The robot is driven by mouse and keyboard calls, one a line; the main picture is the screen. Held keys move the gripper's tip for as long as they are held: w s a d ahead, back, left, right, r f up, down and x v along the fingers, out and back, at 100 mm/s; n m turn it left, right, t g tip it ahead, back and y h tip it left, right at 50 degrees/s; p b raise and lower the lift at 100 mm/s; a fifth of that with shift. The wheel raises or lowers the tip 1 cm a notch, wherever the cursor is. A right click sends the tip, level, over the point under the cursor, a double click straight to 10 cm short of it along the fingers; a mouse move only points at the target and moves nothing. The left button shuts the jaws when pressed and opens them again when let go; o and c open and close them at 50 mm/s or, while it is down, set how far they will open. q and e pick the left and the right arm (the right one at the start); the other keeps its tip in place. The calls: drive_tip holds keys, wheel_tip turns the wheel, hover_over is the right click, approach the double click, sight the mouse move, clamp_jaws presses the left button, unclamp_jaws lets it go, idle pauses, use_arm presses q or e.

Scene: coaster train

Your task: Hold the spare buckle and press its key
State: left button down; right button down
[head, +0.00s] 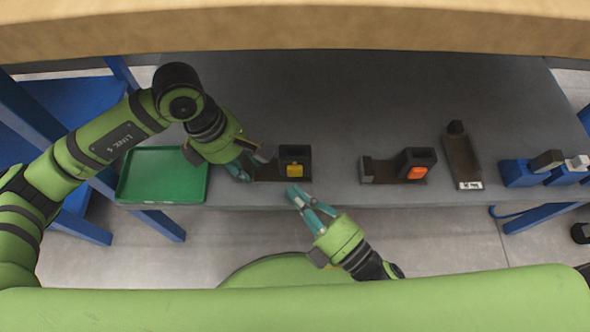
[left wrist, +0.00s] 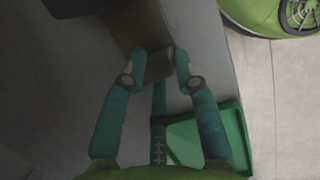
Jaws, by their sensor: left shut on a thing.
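A dark buckle with a yellow key (head: 295,170) lies on the grey table near its front edge, its raised block at the right end. My left gripper (head: 255,168) is shut on the low left end of this buckle. In the left wrist view the fingers sit on either side of its brownish end (left wrist: 154,66). The key is not seen there. My right gripper (head: 293,190) is empty, its fingertips together just in front of the table edge, below the yellow-key buckle and apart from it. A similar buckle with an orange key (head: 417,172) stands further right.
A green tray (head: 163,198) lies left of my left gripper and shows in the left wrist view (left wrist: 236,125). A dark upright-ended part with a white label (head: 460,160) and blue blocks (head: 520,173) stand at the right. The table's back (head: 370,90) is clear.

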use_arm(q)
drive_tip(key=shift+s+f, duration=0.1)
use_arm(e)
drive_tip(key=shift+s+a, duration=0.15)
drive_tip(key=shift+s, duration=1.95)
use_arm(q)
drive_tip(key=c, duration=0.9)
unclamp_jaws()
drive_tip(key=v, duration=0.7)
drive_tip(key=shift+a+r, duration=0.1)
drive_tip(key=shift+r, duration=0.2)
